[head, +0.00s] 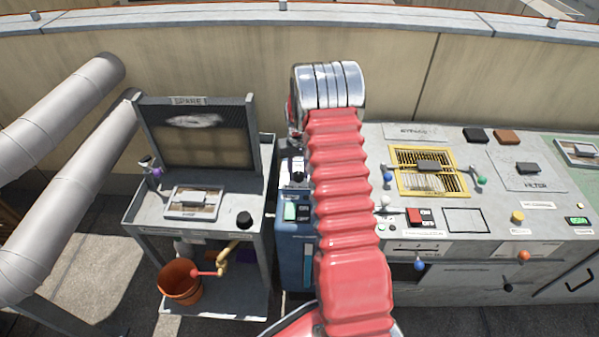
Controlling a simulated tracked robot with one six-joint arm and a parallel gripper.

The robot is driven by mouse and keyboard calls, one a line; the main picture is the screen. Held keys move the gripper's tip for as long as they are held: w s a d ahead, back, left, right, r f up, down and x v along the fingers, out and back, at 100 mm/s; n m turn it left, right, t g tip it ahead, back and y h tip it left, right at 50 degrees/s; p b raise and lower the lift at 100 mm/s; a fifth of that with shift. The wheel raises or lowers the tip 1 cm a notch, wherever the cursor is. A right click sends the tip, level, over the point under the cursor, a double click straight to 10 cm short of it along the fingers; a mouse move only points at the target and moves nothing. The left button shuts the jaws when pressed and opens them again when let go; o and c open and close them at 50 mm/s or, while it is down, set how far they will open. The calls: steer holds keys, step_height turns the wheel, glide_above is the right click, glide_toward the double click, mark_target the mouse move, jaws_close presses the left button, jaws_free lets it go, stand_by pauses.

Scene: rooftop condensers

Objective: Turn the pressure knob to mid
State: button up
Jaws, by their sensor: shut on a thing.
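I cannot make out a label that marks the pressure knob. Several round knobs show: a yellow knob (517,216) on the grey bench top at right, an orange knob (523,255) and a blue knob (419,264) on the bench front, and a black knob (244,219) on the left cart. My red ribbed arm rises through the middle of the view to a chrome joint. It covers the gap between the blue cabinet and the bench. My gripper does not show; the arm seems to hide it, along with whatever is at its jaws.
The grey bench (465,257) carries a yellow-framed grille (447,186), a red switch (415,216) and dark blocks. A blue cabinet (288,245) stands left of my arm. The left cart (195,229) has an upright spare screen and an orange bucket (181,285) below. Large pipes fill the far left.

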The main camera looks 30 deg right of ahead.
mark_target(299, 174)
steer(key=shift+s+f, duration=0.1)
steer(key=shift+s, duration=0.1)
steer(key=o, duration=1)
steer(key=shift+w, duration=0.1)
steer(key=shift+o, duration=0.2)
step_height(299, 174, up, 14)
steer(key=shift+f, duration=0.1)
stand_by(0.5)
